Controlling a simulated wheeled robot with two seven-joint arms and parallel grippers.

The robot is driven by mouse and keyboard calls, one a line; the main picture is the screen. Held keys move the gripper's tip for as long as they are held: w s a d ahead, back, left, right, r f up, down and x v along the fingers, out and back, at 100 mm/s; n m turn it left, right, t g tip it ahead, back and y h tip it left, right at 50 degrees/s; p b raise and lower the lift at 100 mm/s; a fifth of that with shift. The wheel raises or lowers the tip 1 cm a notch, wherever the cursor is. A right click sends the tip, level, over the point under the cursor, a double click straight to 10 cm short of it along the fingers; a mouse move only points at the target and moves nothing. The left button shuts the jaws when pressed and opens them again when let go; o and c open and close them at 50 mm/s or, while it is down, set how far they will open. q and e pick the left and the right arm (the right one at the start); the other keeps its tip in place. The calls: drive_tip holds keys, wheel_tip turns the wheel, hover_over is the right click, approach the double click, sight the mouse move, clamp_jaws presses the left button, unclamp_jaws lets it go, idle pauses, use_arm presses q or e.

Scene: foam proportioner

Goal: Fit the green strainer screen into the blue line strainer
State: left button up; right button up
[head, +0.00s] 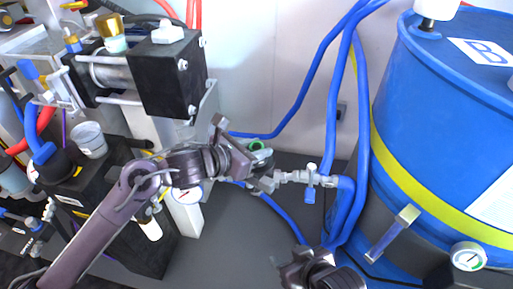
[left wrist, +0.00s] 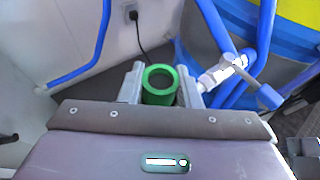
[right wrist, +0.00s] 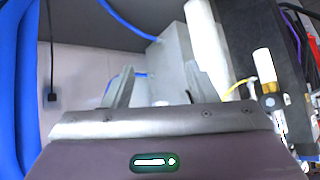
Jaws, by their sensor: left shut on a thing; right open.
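The green strainer screen (left wrist: 160,99) is a short open-topped tube between my left gripper's fingers in the left wrist view. Its green rim (head: 256,144) also shows in the head view. My left gripper (head: 262,163) is shut on it, beside the left end of a metal pipe fitting with a valve (head: 311,181). The blue line strainer cannot be made out clearly; my left gripper covers the spot where the fitting ends. My right gripper (head: 300,262) is open and empty, low in the head view. Its spread fingers (right wrist: 157,88) show in the right wrist view.
A large blue drum (head: 440,120) with a yellow band stands at right, with a gauge (head: 468,257) near its base. Blue hoses (head: 333,120) run down beside it. A black pump block (head: 172,82) stands at upper left. Dark floor lies open below my left gripper.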

use_arm(q)
drive_tip(key=shift+s+f, duration=0.2)
drive_tip(key=shift+f, duration=0.65)
drive_tip(key=o, duration=1.1)
drive_tip(key=shift+g, duration=0.3)
drive_tip(key=shift+c, duration=0.2)
use_arm(e)
drive_tip(key=shift+w+a+r+t, duration=0.25)
drive_tip(key=shift+w+r+t, duration=0.15)
drive_tip(key=shift+w+r, duration=0.05)
drive_tip(key=shift+s, duration=0.1)
use_arm(q)
drive_tip(key=shift+s+a+r+p, duration=0.15)
drive_tip(key=shift+a+r+p, duration=0.25)
drive_tip(key=shift+r+p, duration=0.4)
drive_tip(key=v, duration=1.1)
drive_tip(key=shift+r+p, duration=0.3)
drive_tip(key=shift+r, duration=0.05)
use_arm(e)
drive_tip(key=s+d+f+g+h, duration=0.1)
drive_tip(key=s+d+f+g, duration=0.2)
drive_tip(key=s, duration=0.1)
drive_tip(key=shift+s+d+f+g, duration=0.15)
drive_tip(key=shift+s+f+g, duration=0.15)
drive_tip(key=shift+g, duration=0.1)
use_arm(q)
drive_tip(key=shift+d, duration=0.1)
